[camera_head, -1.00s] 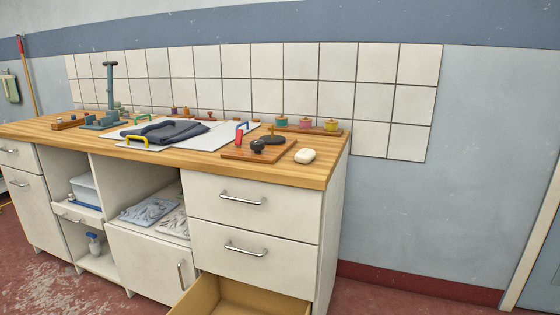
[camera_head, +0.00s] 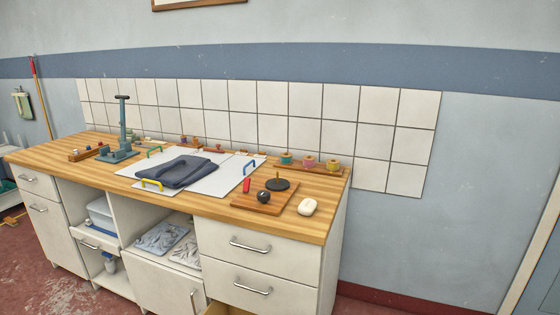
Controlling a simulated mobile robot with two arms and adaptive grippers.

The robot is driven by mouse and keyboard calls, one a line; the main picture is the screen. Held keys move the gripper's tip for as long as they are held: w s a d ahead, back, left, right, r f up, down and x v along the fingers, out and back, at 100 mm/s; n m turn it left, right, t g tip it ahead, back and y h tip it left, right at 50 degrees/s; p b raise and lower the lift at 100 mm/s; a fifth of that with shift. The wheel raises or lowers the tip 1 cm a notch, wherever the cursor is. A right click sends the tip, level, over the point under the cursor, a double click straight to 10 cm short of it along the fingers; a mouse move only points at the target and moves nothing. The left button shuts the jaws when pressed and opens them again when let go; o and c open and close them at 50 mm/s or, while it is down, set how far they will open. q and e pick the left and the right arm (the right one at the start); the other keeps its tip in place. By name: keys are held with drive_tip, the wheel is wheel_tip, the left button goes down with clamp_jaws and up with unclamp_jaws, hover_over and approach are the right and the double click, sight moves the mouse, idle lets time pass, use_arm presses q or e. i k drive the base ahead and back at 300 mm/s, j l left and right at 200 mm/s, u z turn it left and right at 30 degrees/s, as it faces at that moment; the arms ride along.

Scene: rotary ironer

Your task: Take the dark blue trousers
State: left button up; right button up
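The dark blue trousers (camera_head: 184,171) lie folded on a white board (camera_head: 217,181) on the wooden worktop. The board has a yellow handle (camera_head: 152,185) at its front, a green handle (camera_head: 154,151) at the back left and a blue handle (camera_head: 249,166) at the right. Neither of my grippers is in the head view.
A wooden board (camera_head: 264,198) with dark round pieces and a white soap-like block (camera_head: 307,207) stand to the right. A green-grey press-like stand (camera_head: 121,134) is at the left. Thread spools (camera_head: 309,162) stand at the back.

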sight(180, 167)
drive_tip(key=u, duration=0.85)
drive_tip(key=i, duration=0.1)
